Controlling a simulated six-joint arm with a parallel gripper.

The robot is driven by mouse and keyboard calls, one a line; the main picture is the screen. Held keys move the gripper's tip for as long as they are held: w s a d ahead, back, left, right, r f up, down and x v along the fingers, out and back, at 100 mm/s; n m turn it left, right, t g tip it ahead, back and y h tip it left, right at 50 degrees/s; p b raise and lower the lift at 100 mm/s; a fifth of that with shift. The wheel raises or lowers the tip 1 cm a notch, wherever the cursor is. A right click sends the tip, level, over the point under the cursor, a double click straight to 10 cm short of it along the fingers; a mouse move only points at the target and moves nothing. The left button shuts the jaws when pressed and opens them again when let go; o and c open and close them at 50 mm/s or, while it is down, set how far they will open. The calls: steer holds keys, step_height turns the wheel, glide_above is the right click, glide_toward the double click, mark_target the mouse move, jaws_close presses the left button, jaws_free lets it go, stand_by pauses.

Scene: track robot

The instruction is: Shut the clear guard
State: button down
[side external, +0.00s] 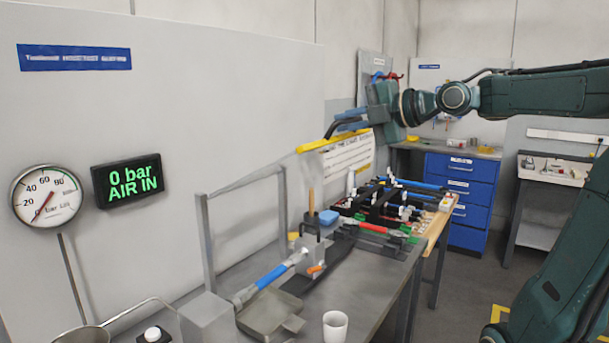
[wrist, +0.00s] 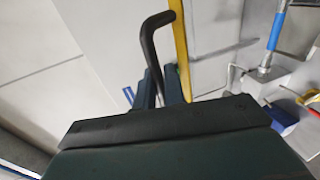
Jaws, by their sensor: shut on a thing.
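The clear guard shows mainly by its yellow edge strip (side external: 332,141), which is raised well above the bench in the side view. Its see-through pane is hard to make out against the wall. A dark bent handle (side external: 345,126) sits by the yellow strip. My gripper (side external: 364,121) is shut on this handle, at the guard's upper edge. In the wrist view the black handle (wrist: 148,42) rises from between my fingertips (wrist: 160,88), and the yellow strip (wrist: 181,48) runs close beside it. My gripper body hides the lower middle of that view.
A grey upright frame (side external: 205,245) stands on the bench (side external: 365,285). A blue-sleeved pipe (side external: 270,277), a grey pan (side external: 268,317) and a white cup (side external: 335,326) are below. Rows of coloured fittings (side external: 390,215) lie behind. A display (side external: 127,181) reads 0 bar.

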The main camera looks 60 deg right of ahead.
steer(key=s+f, duration=0.3)
steer(key=f, duration=0.3)
stand_by(0.8)
steer(key=c, duration=0.8)
jaws_free()
steer(key=shift+c, duration=0.2)
steer(key=shift+a, duration=0.1)
